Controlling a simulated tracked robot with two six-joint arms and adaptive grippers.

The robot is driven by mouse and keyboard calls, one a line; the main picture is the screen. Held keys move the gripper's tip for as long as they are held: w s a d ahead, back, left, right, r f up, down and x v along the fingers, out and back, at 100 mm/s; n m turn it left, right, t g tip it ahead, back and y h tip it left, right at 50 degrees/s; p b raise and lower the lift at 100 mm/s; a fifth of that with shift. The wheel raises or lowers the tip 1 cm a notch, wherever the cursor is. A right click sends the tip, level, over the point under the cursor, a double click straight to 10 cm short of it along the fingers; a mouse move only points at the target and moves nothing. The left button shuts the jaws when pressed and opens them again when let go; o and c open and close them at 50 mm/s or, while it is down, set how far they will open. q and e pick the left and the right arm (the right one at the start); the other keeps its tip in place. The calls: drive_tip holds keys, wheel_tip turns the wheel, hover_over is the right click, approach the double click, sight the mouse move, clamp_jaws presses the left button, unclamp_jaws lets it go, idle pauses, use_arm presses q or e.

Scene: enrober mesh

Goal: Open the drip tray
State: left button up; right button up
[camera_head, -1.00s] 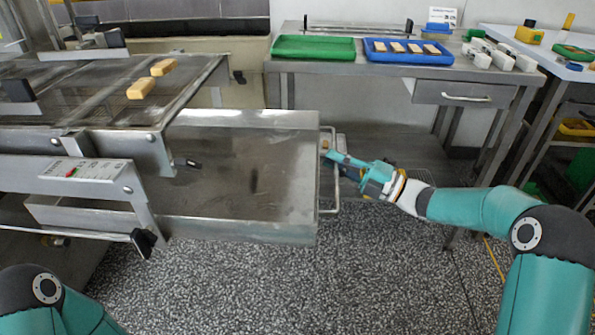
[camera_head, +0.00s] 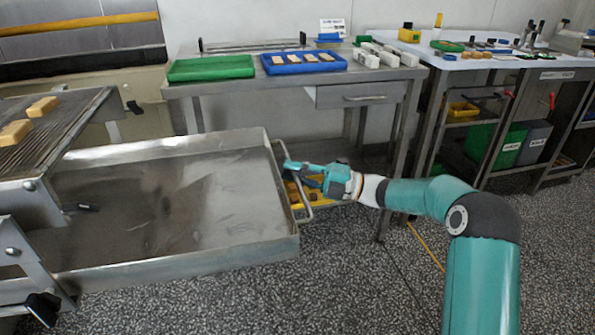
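The drip tray (camera_head: 180,190) is a wide, shallow metal tray. It sticks out to the right from under the enrober's mesh (camera_head: 60,125), and much of its bare floor shows. A metal bar handle (camera_head: 306,208) runs along its right end. My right gripper (camera_head: 290,168) reaches in from the right, with its fingertips at the far part of this handle. It appears shut on the bar, though the fingers partly hide the contact. The tray looks empty. My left gripper is out of view.
Two tan bars (camera_head: 42,107) lie on the mesh. Behind the tray stands a metal table (camera_head: 290,82) with a green tray (camera_head: 211,68) and a blue tray (camera_head: 304,62). A yellow bin (camera_head: 296,190) is behind the handle. The speckled floor in front is clear.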

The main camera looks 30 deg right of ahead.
drive_tip(key=shift+o, duration=1.3)
drive_tip(key=v, duration=1.2)
drive_tip(key=shift+w+f, duration=0.1)
